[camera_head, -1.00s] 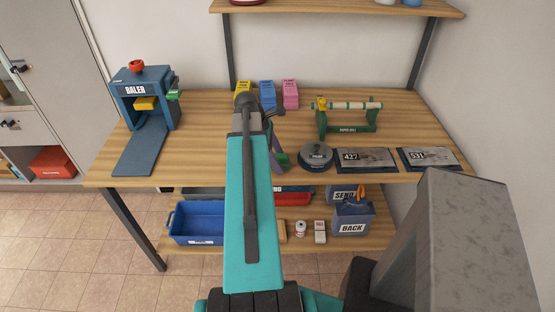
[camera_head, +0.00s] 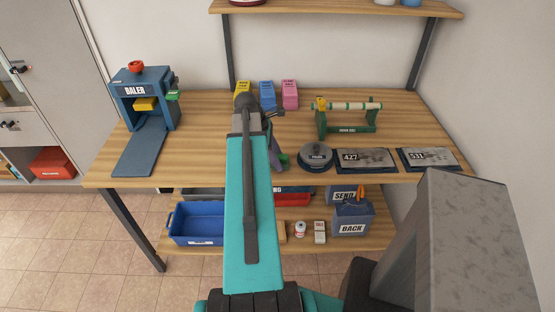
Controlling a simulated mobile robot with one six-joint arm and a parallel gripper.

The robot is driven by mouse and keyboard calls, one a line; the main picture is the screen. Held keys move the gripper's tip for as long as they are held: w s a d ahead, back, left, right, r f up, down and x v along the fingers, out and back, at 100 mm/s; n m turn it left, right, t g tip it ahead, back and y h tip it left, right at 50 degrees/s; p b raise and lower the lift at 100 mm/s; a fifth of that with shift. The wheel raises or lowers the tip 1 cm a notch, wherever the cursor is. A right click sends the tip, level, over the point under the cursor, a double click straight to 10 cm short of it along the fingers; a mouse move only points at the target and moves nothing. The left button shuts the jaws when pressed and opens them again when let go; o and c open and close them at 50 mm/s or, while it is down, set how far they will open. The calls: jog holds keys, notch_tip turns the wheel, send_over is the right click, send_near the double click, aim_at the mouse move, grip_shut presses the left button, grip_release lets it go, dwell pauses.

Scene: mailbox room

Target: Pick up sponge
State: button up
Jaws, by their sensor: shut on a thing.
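My teal arm reaches over the wooden table and hides much of its own front end. Past the arm, part of my gripper (camera_head: 275,150) shows as a narrow purple-grey shape pointing down near the front of the table. It is shut on a small green thing (camera_head: 284,158), seen only in part at its lower end. This may be the sponge, but it is too small and too covered to be sure. I cannot tell whether it touches the tabletop. No other sponge can be made out.
A round dark grey dish (camera_head: 315,158) stands close to the right of my gripper. Plates marked 427 (camera_head: 372,158) and 531 (camera_head: 428,158) lie farther right. Yellow, blue and pink boxes (camera_head: 290,96) stand behind. The blue baler (camera_head: 132,90) is at the left, with clear tabletop between.

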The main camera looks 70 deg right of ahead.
jog(key=shift+r, duration=0.1)
jog(key=shift+r+b, duration=0.95)
jog(key=shift+r, duration=3.95)
